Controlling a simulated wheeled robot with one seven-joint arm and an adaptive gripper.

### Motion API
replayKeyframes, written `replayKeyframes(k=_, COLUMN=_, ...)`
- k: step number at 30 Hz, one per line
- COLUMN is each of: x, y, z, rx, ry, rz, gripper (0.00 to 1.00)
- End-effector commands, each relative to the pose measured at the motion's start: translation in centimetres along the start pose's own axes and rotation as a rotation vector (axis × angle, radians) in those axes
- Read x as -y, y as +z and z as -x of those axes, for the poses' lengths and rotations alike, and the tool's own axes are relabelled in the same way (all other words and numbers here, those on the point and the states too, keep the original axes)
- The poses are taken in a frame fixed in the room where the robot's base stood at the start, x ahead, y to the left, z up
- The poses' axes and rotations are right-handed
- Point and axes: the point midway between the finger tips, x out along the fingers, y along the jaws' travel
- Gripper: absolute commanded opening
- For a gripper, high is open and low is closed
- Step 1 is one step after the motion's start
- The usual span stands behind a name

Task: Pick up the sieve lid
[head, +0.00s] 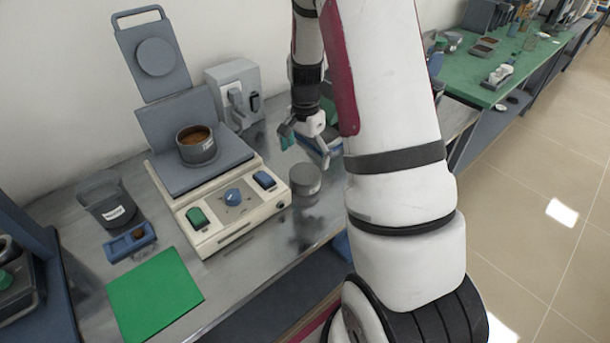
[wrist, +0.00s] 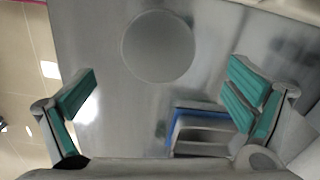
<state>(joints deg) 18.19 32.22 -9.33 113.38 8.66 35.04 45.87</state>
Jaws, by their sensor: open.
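A round grey lid, apparently the sieve lid, (head: 305,173) tops a short grey cylinder on the metal bench, to the right of the cream shaker machine. I cannot tell whether lid and cylinder are separate pieces. In the wrist view it is a plain grey disc (wrist: 158,46) at the top middle, beyond the fingertips. My gripper (head: 310,143) is behind the lid in the head view, partly hidden by my arm. In the wrist view my gripper (wrist: 160,92) has its teal-padded fingers wide apart with nothing between them. A sieve (head: 198,150) with brown material stands on the machine.
The shaker machine (head: 222,218) has a raised grey back panel. A grey bin (head: 105,203), a small blue tray (head: 120,247) and a green mat (head: 155,295) lie to its left. A blue-edged grey box (wrist: 205,138) lies near my right finger in the wrist view.

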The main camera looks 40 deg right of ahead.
Motion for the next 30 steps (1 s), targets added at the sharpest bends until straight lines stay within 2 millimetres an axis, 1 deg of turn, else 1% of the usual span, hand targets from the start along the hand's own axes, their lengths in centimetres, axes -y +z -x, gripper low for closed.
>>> replayKeyframes(k=2, x=-0.1, y=0.1, z=-0.7, rx=0.002, ry=0.002, rz=0.000, gripper=0.97)
replayKeyframes(k=9, x=-0.3, y=0.4, z=-4.0, rx=0.002, ry=0.003, rz=0.000, gripper=0.97)
replayKeyframes(k=12, x=-0.3, y=0.4, z=-4.9, rx=0.001, ry=0.001, rz=-0.001, gripper=0.97)
replayKeyframes(k=20, x=-0.2, y=0.4, z=-5.2, rx=0.000, ry=0.000, rz=0.000, gripper=0.97)
replayKeyframes(k=21, x=-0.2, y=0.4, z=-5.2, rx=0.000, ry=0.000, rz=0.000, gripper=0.93)
replayKeyframes(k=23, x=-0.2, y=0.4, z=-5.1, rx=0.000, ry=0.000, rz=0.000, gripper=0.79)
replayKeyframes(k=24, x=-0.2, y=0.4, z=-5.1, rx=0.000, ry=0.000, rz=0.000, gripper=0.70)
replayKeyframes(k=26, x=-0.2, y=0.4, z=-5.1, rx=0.000, ry=0.000, rz=0.000, gripper=0.57)
replayKeyframes(k=27, x=-0.2, y=0.4, z=-5.1, rx=0.000, ry=0.000, rz=0.000, gripper=0.47)
replayKeyframes(k=28, x=-0.2, y=0.4, z=-5.1, rx=0.000, ry=0.000, rz=0.000, gripper=0.45)
replayKeyframes(k=30, x=-0.2, y=0.4, z=-5.1, rx=0.000, ry=0.000, rz=0.000, gripper=0.45)
